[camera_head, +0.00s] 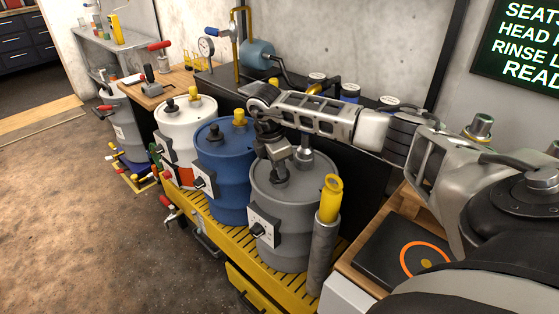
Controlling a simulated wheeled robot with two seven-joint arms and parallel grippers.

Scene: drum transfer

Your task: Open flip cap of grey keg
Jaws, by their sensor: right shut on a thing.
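The grey keg (297,235) stands at the right end of a row of kegs on a yellow slatted platform. A dark cap fitting (281,183) sits on the left part of its lid, and a taller grey fitting (304,155) stands further right on the lid. My right arm reaches in from the right above the keg. My right gripper (279,158) points down, shut, with its fingertips at the dark cap fitting. The fingers hide part of the fitting, so the flip part's angle cannot be told. My left gripper is not in view.
A blue keg (222,180) stands close on the left, with a white keg (184,131) beyond it. A grey post with a yellow top (330,200) stands tight at the grey keg's right front. A black pad with an orange ring (405,254) lies at right.

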